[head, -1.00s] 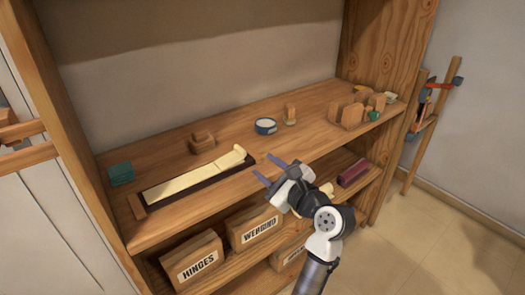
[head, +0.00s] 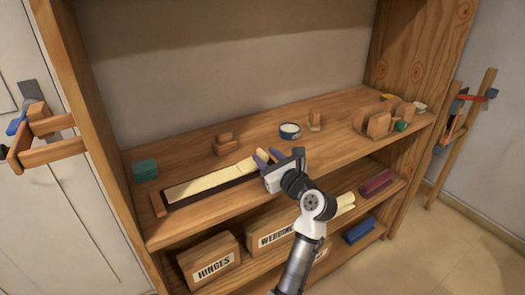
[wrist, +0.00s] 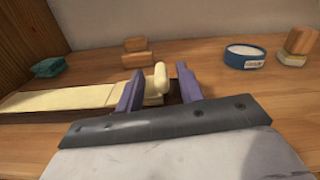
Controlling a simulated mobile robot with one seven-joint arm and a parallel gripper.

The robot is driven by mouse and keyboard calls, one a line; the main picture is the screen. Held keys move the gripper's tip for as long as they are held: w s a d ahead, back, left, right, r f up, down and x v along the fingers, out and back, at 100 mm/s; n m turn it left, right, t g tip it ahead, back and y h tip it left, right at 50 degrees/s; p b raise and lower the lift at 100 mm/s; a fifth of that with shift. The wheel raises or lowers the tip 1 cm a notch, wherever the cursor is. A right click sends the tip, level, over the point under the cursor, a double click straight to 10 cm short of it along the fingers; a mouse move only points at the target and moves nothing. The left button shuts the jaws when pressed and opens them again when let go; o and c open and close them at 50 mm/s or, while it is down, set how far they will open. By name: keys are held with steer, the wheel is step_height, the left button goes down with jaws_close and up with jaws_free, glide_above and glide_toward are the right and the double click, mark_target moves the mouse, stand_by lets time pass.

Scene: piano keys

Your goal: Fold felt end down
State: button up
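A long cream felt strip (head: 205,182) lies on a dark base (head: 222,189) on the shelf top. In the wrist view the strip (wrist: 65,101) runs in from the left, and its right end (wrist: 159,78) curls upward. My gripper (head: 268,156) is at the strip's right end. In the wrist view my gripper (wrist: 160,90) is open, with its two purple fingers apart and the raised end showing between them, a little beyond. I cannot tell whether a finger touches the felt. In the head view my gripper partly hides the raised end.
A wooden block (head: 157,204) stands at the strip's left end. Behind are a teal block (head: 145,170), stacked wooden blocks (head: 224,145), a blue-rimmed round tin (head: 290,131) and a small wooden piece (head: 314,121). A wooden rack (head: 379,124) stands right. Labelled boxes (head: 210,260) sit below.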

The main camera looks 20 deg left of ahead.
steer(key=shift+x, duration=1.35)
steer(key=shift+c, duration=0.5)
jaws_close()
